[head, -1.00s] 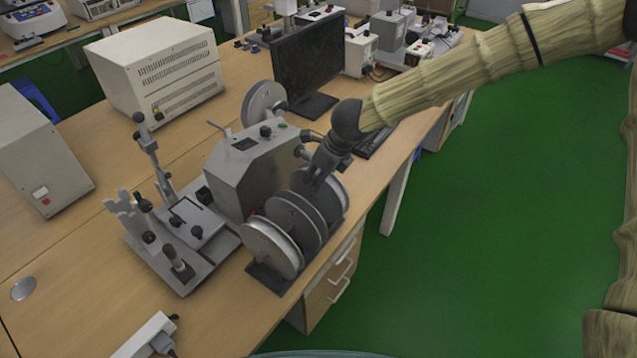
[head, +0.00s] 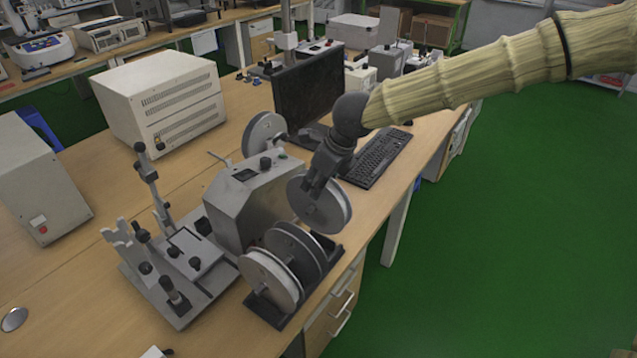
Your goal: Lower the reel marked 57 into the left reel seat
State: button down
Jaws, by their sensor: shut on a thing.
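My gripper (head: 316,190) is shut on a grey reel (head: 330,212) and holds it upright by its upper part, above the far end of the dark reel rack (head: 268,312). Two more reels stand in the rack, a pale front one (head: 268,280) and a darker one (head: 296,253) behind it. A further reel (head: 262,132) is on the far side of the grey winding machine (head: 240,205). No number is legible on any reel, so I cannot tell which is 57. I cannot make out which part is the left reel seat.
A fixture with upright posts (head: 180,262) stands left of the machine. A monitor (head: 308,90) and a keyboard (head: 378,158) are behind. A large beige box (head: 160,100) is at the back left. The desk's right edge runs close beside the rack, with green floor beyond.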

aim_at(318, 203)
jog(key=shift+f, duration=0.1)
jog(key=shift+f+b, duration=0.9)
jog(key=shift+f, duration=1.75)
jog(key=shift+r, duration=0.15)
